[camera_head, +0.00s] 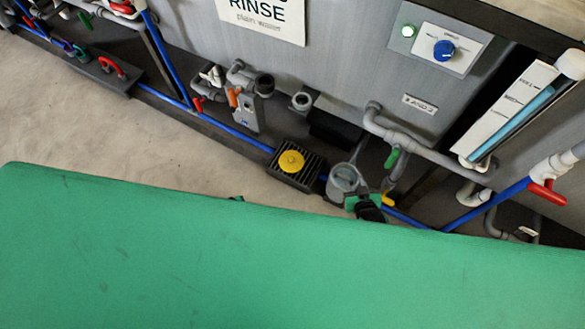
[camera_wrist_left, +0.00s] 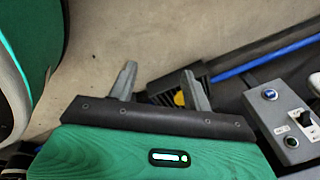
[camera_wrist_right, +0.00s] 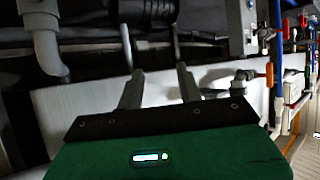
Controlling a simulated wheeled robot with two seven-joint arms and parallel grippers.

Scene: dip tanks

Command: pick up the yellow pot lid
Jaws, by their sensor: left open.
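The yellow pot lid (camera_head: 291,161) is a round knobbed disc on a dark slatted grate (camera_head: 311,178) near the floor, below the tank wall. In the left wrist view part of the lid (camera_wrist_left: 179,99) shows beside and behind one finger. My left gripper (camera_wrist_left: 161,82) is open, its fingers apart with nothing held, and points toward the floor by the grate. My right gripper (camera_wrist_right: 159,76) is open and empty, facing pipes and a pale panel.
A blue pipe (camera_head: 245,137) runs along the wall base past the grate. Grey pipes (camera_head: 400,131) and valves with red, green and orange handles crowd the wall. Bare sandy floor (camera_head: 150,140) lies left of the grate. A large green surface (camera_head: 230,260) fills the foreground.

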